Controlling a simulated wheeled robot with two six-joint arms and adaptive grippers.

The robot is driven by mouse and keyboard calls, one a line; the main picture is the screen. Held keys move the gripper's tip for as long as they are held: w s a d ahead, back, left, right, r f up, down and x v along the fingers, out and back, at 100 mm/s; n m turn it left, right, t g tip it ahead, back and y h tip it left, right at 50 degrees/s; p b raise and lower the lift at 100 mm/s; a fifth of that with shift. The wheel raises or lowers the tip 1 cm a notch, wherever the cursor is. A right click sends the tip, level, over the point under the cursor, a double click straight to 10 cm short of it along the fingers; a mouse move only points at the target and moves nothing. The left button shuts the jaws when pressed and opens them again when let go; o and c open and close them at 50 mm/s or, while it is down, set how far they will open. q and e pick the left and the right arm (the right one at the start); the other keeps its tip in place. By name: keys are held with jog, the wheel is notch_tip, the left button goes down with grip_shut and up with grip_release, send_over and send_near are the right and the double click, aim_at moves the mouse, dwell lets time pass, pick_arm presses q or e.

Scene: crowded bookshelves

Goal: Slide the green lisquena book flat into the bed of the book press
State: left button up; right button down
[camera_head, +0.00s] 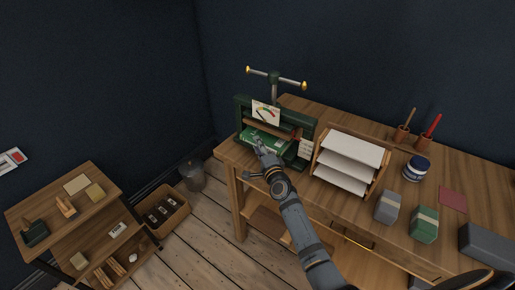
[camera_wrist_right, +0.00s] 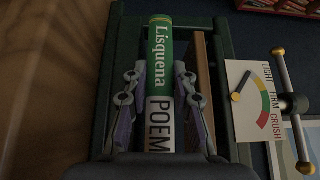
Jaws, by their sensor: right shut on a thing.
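The green Lisquena book (camera_head: 265,137) lies flat in the opening of the green book press (camera_head: 241,106), below its wooden pressing board (camera_head: 280,131). In the right wrist view its green and white spine (camera_wrist_right: 160,70) faces me, lettered "Lisquena" and "POEM". My right gripper (camera_head: 258,146) is at the front of the press, shut on the book; in the wrist view its fingers (camera_wrist_right: 159,108) lie on both sides of the spine. The far part of the book is hidden inside the press, and I cannot tell whether it touches the bed. My left gripper is not in view.
A wooden paper rack (camera_head: 377,176) stands close to the right of the press on the workbench (camera_head: 459,174). The press has a screw handle (camera_head: 275,77) on top and a dial card (camera_wrist_right: 257,100). A low shelf (camera_head: 100,215) and a bin (camera_head: 193,175) stand to the left.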

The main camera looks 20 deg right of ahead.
jog(key=shift+s+a+f, duration=0.1)
jog(key=shift+s+f, duration=0.1)
jog(key=shift+f, duration=0.3)
jog(key=shift+s+r, duration=0.1)
jog(key=shift+r, duration=0.05)
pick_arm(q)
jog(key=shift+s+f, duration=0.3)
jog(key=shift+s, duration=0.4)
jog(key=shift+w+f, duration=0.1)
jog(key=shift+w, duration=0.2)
pick_arm(e)
jog(key=c, duration=1)
grip_release()
jog(key=shift+f, duration=0.25)
jog(key=shift+a, duration=0.1)
